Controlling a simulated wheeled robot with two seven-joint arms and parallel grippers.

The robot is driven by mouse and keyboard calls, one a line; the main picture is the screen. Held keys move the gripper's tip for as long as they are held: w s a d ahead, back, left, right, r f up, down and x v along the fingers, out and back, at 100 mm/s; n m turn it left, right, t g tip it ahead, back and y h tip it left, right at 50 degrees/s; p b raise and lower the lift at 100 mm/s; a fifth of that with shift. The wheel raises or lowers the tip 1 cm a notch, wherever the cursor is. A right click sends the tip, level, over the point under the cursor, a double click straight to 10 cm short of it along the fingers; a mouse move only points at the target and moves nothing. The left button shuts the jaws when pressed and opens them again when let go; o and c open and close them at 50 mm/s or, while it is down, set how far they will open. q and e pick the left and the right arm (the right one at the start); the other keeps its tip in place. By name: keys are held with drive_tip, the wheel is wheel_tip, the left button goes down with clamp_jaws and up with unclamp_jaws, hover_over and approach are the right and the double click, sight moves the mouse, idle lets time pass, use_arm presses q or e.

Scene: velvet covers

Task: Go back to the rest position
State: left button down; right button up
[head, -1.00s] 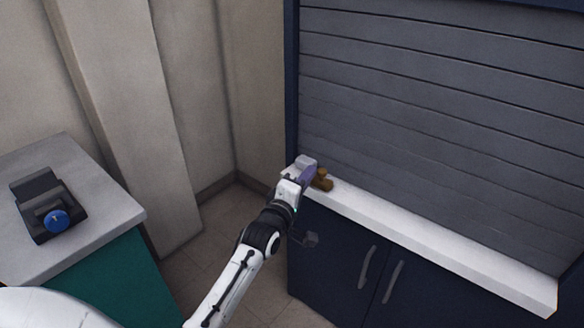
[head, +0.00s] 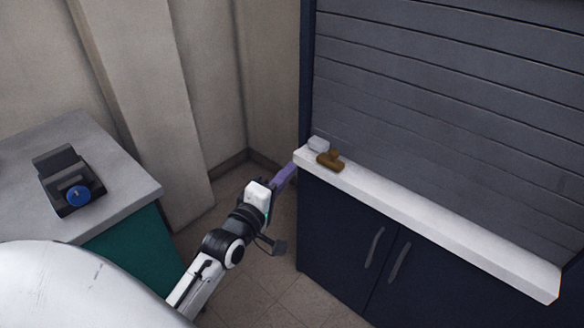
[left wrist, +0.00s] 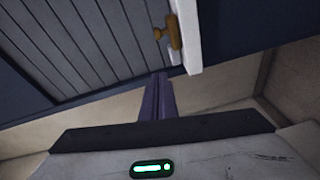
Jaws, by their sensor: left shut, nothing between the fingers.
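My left gripper (head: 285,177) has purple fingers and is shut and empty. In the head view it is in the air just left of the white ledge's near-left end, apart from it. In the left wrist view its fingers (left wrist: 158,97) point toward the cabinet front and ledge. My right gripper is in neither view.
A dark blue cabinet (head: 335,235) with a grey slatted shutter (head: 440,110) has a white ledge (head: 430,220). A brown wooden item (head: 330,161) and a small white block (head: 318,144) lie on the ledge. A grey counter (head: 120,190) at left holds a black device with a blue knob (head: 78,195).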

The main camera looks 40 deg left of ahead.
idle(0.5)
use_arm(q)
drive_tip(key=s+d+f+m+g+h, duration=0.2)
drive_tip(key=s+d+f+m+g, duration=0.2)
drive_tip(key=s+d+f+m, duration=0.5)
drive_tip(key=s+d+f+m+g+h, duration=0.3)
drive_tip(key=s+d+f+m, duration=0.7)
drive_tip(key=s+f, duration=0.4)
drive_tip(key=shift+s+d+f+m+g, duration=0.25)
drive_tip(key=shift+m+g, duration=0.25)
drive_tip(key=shift+g, duration=0.4)
